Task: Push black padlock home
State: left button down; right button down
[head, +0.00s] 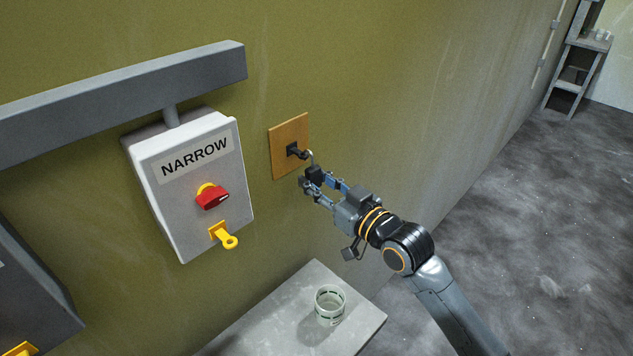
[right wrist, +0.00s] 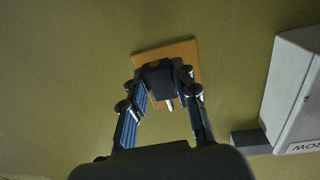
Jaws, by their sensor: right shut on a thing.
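The black padlock (head: 314,174) is between the fingers of my right gripper (head: 314,184), which is shut on its body. Its thin shackle sticks up beside a black hook (head: 294,151) on a wooden board (head: 284,162) on the wall. I cannot tell whether the shackle is around the hook or only beside it. In the right wrist view the padlock (right wrist: 158,84) sits between the fingertips, in front of the board (right wrist: 186,50), and hides the hook. My left gripper is not in view.
A white switch box (head: 190,185) marked NARROW, with a red knob (head: 212,196) and a yellow hasp (head: 224,235), hangs left of the board. Below, a grey table (head: 270,325) bears a pale cup (head: 329,304). Wall to the right is clear.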

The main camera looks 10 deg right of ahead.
aim_at(313, 163)
jog(key=shift+r, duration=0.6)
jog(key=shift+r+p, duration=0.45)
jog(key=shift+p, duration=0.15)
jog(key=shift+s+d+r+p, duration=0.1)
jog(key=shift+s+r+p, duration=0.1)
jog(key=shift+r+p, duration=0.75)
jog(key=shift+p, duration=0.05)
notch_tip(313, 163, up, 3)
jog(key=p, duration=0.3)
jog(key=shift+w, duration=0.1)
jog(key=shift+f, duration=0.1)
